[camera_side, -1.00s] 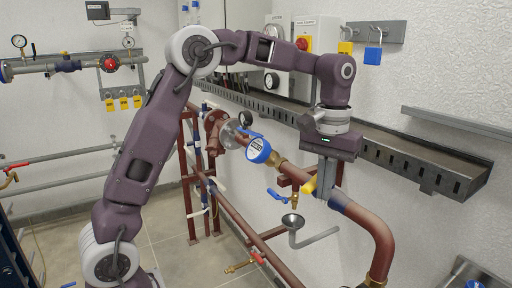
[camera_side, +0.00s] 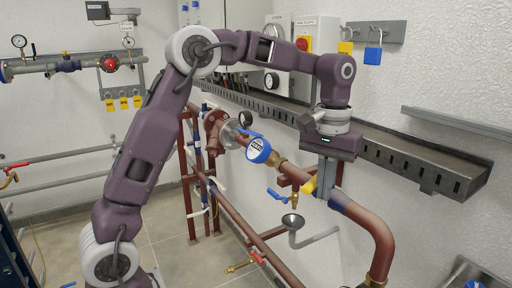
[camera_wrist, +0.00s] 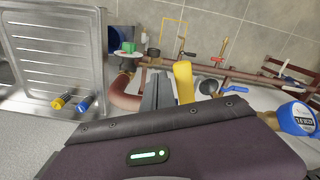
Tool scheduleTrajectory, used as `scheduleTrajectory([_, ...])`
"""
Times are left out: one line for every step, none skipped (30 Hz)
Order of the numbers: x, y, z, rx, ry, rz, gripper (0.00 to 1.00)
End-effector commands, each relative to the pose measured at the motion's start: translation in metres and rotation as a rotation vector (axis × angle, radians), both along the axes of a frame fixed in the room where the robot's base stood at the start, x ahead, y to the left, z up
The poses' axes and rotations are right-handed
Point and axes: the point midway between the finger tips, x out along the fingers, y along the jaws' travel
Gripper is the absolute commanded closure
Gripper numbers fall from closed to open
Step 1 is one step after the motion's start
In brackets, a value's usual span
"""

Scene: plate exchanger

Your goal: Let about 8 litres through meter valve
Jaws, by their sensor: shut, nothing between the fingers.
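The blue-rimmed water meter (camera_side: 259,149) sits on the red-brown pipe, left of my gripper. In the wrist view the meter (camera_wrist: 299,118) is at the right edge, its digits too small to read surely. A yellow valve handle (camera_side: 310,186) is on the same pipe, right of the meter. My gripper (camera_side: 326,185) points down just right of this handle, shut and empty. In the wrist view the yellow handle (camera_wrist: 183,80) stands right beside my grey fingers (camera_wrist: 157,92); I cannot tell whether they touch. The valve body is mostly hidden.
A small blue-handled tap (camera_side: 278,195) and a metal funnel (camera_side: 292,220) are below the pipe. A long grey cable tray (camera_side: 400,160) runs along the wall behind my gripper. A metal sink (camera_wrist: 50,50) is at the left of the wrist view.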

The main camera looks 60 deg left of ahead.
Motion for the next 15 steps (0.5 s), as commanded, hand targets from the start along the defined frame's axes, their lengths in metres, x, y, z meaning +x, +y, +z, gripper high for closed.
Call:
scheduleTrajectory([0.0,0.0,0.0,0.0,0.0,0.0,1.0])
scheduleTrajectory([0.0,0.0,0.0,0.0,0.0,0.0,1.0])
scheduleTrajectory([0.0,0.0,0.0,0.0,0.0,0.0,1.0])
scheduleTrajectory([0.0,0.0,0.0,0.0,0.0,0.0,1.0])
scheduleTrajectory([0.0,0.0,0.0,0.0,0.0,0.0,1.0])
scheduleTrajectory([0.0,0.001,0.0,0.0,0.0,0.0,1.0])
scheduleTrajectory([0.0,0.001,0.0,0.0,0.0,0.0,1.0])
scheduleTrajectory([-0.001,0.002,0.0,0.0,0.0,0.001,1.0])
scheduleTrajectory([-0.001,0.004,0.0,0.0,0.0,0.001,1.0])
scheduleTrajectory([-0.002,0.005,0.0,0.0,0.0,0.001,1.0])
scheduleTrajectory([-0.003,0.007,0.0,0.001,0.0,0.002,1.0])
scheduleTrajectory([-0.004,0.009,0.0,0.001,0.001,0.002,1.0])
scheduleTrajectory([-0.004,0.011,0.0,0.0,0.0,0.002,1.0])
scheduleTrajectory([-0.005,0.012,0.0,0.0,0.0,0.002,1.0])
scheduleTrajectory([-0.006,0.014,0.0,0.0,0.0,0.001,1.0])
